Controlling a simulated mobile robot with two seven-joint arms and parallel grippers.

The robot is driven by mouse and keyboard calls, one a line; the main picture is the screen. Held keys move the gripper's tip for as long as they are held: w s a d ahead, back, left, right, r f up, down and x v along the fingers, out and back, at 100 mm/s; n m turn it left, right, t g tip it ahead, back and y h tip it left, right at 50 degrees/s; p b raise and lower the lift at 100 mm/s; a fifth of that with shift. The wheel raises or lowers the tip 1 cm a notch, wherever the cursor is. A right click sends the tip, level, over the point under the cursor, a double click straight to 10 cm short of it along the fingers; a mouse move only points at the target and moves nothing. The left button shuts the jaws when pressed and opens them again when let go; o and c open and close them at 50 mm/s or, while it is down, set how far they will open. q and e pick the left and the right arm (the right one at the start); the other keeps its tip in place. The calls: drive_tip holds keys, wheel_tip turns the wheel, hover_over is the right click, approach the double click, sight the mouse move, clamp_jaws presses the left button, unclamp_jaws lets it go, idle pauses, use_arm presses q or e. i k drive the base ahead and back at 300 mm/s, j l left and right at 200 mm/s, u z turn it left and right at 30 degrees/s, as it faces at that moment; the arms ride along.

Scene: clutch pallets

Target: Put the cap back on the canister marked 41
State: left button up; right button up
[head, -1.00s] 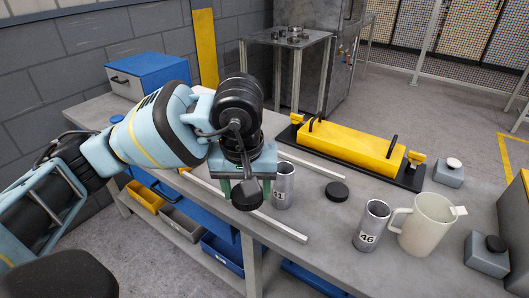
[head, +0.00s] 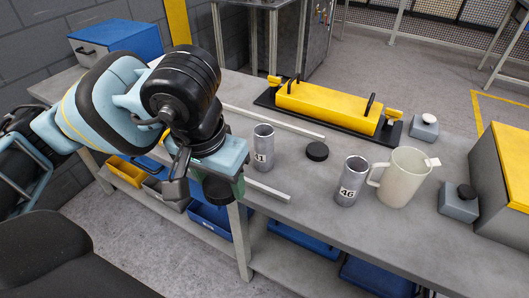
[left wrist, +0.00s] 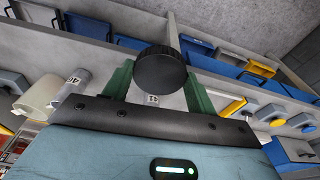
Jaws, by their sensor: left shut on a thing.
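The silver canister marked 41 (head: 263,148) stands upright and uncapped on the grey bench. In the left wrist view its label (left wrist: 153,100) shows below the cap, the rest mostly hidden. My left gripper (head: 222,186) is to its left, toward the bench's near edge, apart from it. It is shut on a round black cap, clear in the left wrist view (left wrist: 160,70) between the green fingers. A second silver canister, marked 46 (head: 350,181), stands uncapped to the right. Another black cap (head: 317,151) lies on the bench between the canisters. My right gripper is out of view.
A cream jug (head: 402,178) stands right of canister 46. A yellow fixture (head: 327,104) lies behind, with grey button boxes (head: 459,203) at the right. Light metal strips (head: 275,122) lie along the bench. Blue bins (head: 212,217) sit below its near edge.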

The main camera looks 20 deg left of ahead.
sight(263, 144)
drive_tip(key=i+j+z, duration=0.25)
drive_tip(key=j, duration=0.2)
drive_tip(key=j+z, duration=0.25)
drive_tip(key=j, duration=0.2)
drive_tip(key=j+z, duration=0.25)
drive_tip(key=j, duration=0.25)
